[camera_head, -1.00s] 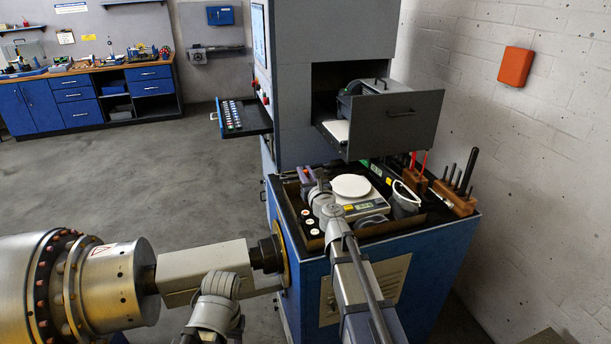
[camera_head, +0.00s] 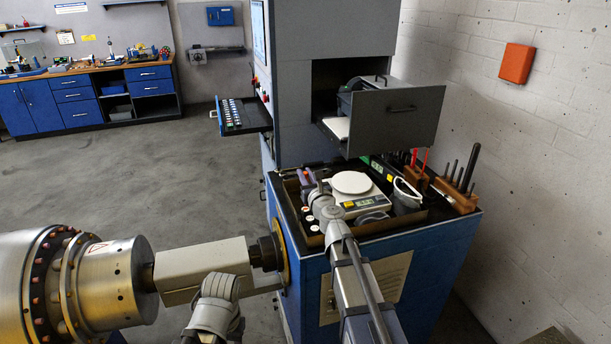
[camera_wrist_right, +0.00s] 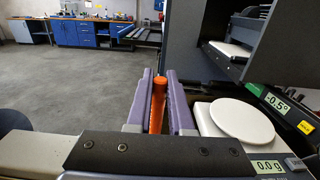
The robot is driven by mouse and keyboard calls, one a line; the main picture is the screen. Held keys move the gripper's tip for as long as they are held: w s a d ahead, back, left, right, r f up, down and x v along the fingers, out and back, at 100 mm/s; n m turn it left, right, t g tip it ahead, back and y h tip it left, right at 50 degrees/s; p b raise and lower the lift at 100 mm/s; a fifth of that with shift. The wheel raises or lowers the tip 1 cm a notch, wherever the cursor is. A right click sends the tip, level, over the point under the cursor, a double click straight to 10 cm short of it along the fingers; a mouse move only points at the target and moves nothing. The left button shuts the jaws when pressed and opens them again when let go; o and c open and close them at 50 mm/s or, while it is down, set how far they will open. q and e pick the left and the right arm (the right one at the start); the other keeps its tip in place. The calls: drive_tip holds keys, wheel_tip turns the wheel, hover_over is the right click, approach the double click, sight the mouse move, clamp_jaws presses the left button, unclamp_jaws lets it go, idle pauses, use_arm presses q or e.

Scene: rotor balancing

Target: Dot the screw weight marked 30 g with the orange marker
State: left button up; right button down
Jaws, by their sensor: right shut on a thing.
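The orange marker (camera_wrist_right: 158,98) stands between the two purple-grey fingers of my right gripper (camera_wrist_right: 159,92) in the right wrist view. My right gripper is shut on it. In the head view my right gripper (camera_head: 305,179) is over the left part of the bench top, beside the scale, and the marker is too small to make out. Several small dark screw weights with pale tops (camera_head: 307,222) sit in the tray, nearer than the gripper. Their markings cannot be read, so I cannot tell which is 30 g.
A scale with a round white pan (camera_head: 351,183) stands right of my right gripper; its display (camera_wrist_right: 267,166) reads 0.0 g. A small-parts tray (camera_head: 242,116) juts out left.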

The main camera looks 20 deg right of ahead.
drive_tip(key=shift+f+b, duration=0.8)
idle(1.8)
wheel_tip(320, 180, up, 7)
drive_tip(key=p, duration=0.7)
idle(0.4)
idle(1.5)
